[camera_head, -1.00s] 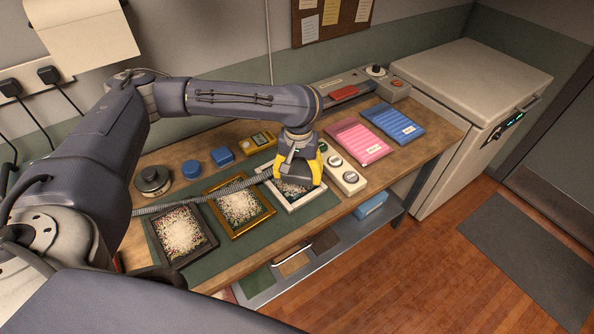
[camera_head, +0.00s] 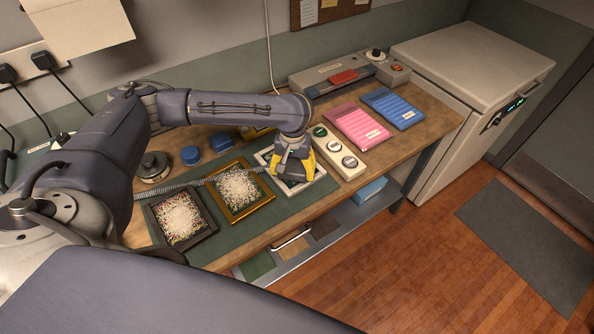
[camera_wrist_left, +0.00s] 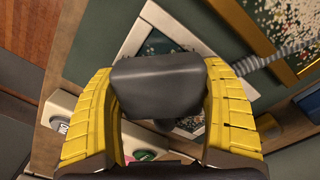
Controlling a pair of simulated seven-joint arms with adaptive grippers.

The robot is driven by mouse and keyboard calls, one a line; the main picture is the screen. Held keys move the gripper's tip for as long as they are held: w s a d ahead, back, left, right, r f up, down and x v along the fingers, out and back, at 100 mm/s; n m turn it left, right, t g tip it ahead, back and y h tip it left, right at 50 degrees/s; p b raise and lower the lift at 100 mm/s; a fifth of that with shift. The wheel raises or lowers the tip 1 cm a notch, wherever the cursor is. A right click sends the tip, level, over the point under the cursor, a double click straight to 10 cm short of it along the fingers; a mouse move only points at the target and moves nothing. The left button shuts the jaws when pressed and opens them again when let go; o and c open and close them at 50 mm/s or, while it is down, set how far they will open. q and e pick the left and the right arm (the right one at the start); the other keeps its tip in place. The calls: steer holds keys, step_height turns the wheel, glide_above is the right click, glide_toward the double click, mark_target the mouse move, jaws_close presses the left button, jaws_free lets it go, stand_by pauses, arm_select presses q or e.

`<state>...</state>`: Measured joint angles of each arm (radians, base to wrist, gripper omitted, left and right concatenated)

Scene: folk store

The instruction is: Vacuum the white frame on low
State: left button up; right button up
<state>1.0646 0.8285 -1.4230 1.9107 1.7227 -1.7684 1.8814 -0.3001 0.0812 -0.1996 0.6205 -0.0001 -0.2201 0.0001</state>
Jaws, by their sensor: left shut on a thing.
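The white frame (camera_head: 309,185) lies on the green mat at the right end of a row of three frames. Its pale rim (camera_wrist_left: 137,37) also shows in the left wrist view. My left gripper (camera_head: 291,170) is over it, its yellow fingers shut on a dark grey nozzle (camera_wrist_left: 157,82). A ribbed hose (camera_head: 225,176) runs left from the nozzle. My right gripper is not in view.
A gold frame (camera_head: 221,210) and a dark frame (camera_head: 207,226) hold speckled bits. A panel with three round buttons (camera_head: 340,153) sits just right of the white frame.

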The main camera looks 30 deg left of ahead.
arm_select(q)
steer(key=shift+w+a, duration=0.8)
steer(key=shift+a, duration=0.8)
steer(key=shift+w+a, duration=0.75)
steer(key=shift+a, duration=0.9)
steer(key=shift+w+a, duration=0.8)
steer(key=shift+a, duration=0.8)
steer(key=shift+w+a, duration=0.1)
steer(key=shift+w, duration=0.15)
steer(key=shift+w+d, duration=0.35)
steer(key=shift+w, duration=0.35)
steer(key=shift+w+d, duration=0.3)
steer(key=shift+w, duration=0.35)
steer(key=shift+d, duration=0.4)
steer(key=shift+s+d, duration=0.9)
steer(key=shift+d, duration=0.9)
steer(key=shift+s+d, duration=0.85)
steer(key=shift+d, duration=1)
steer(key=shift+s+d, duration=0.9)
steer(key=shift+d, duration=0.9)
steer(key=shift+s+d+r, duration=0.1)
steer(key=shift+d+r, duration=0.05)
steer(key=shift+r, duration=3.85)
